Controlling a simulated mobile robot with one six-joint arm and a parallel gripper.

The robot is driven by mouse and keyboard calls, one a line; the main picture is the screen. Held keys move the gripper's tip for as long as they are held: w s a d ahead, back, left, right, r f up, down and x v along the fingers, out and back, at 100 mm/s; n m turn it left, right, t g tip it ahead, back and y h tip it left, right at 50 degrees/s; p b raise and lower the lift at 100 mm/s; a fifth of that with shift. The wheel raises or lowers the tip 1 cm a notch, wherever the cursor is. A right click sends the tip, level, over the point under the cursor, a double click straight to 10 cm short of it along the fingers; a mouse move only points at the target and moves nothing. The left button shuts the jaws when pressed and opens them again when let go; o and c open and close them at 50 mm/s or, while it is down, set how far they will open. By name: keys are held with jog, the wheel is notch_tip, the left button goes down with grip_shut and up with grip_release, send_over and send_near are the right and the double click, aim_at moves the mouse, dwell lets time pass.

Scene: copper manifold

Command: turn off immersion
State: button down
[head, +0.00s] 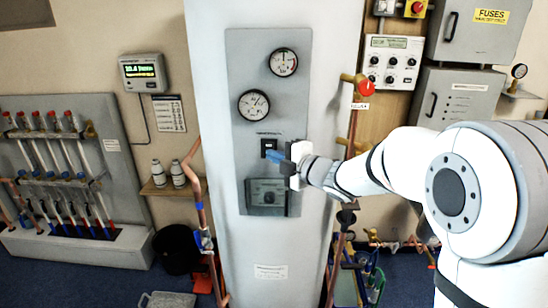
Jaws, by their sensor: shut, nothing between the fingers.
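A small black switch (268,146) sits on the grey panel (240,110) of the tall pale cylinder, with a small label above it that I cannot read clearly. My gripper (272,156) is in front of the panel, its blue fingertips shut and empty, close to the lower edge of the switch. I cannot tell whether the fingertips touch it. The switch's position is too small to tell.
Two round gauges, an upper one (283,62) and a lower one (254,105), are above the switch. A red-knobbed valve (366,88) on copper pipe stands right of the cylinder. A black bucket (177,250) and a grey crate (167,299) are on the blue floor.

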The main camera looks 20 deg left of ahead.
jog(key=b, duration=0.3)
jog(key=f+n+t+y+b, duration=0.1)
jog(key=b, duration=0.2)
jog(key=shift+w, duration=0.25)
jog(key=b, duration=0.2)
jog(key=shift+f+b, duration=0.1)
jog(key=shift+b, duration=0.25)
jog(key=shift+r+p, duration=0.3)
jog(key=shift+r, duration=0.15)
jog(key=s+d+f+b, duration=0.1)
jog(key=s+d+b, duration=0.2)
jog(key=s+d, duration=0.6)
jog(key=shift+d+f+n, duration=0.2)
jog(key=shift+f+n, duration=0.1)
jog(key=shift+f, duration=0.1)
jog(key=shift+d, duration=0.1)
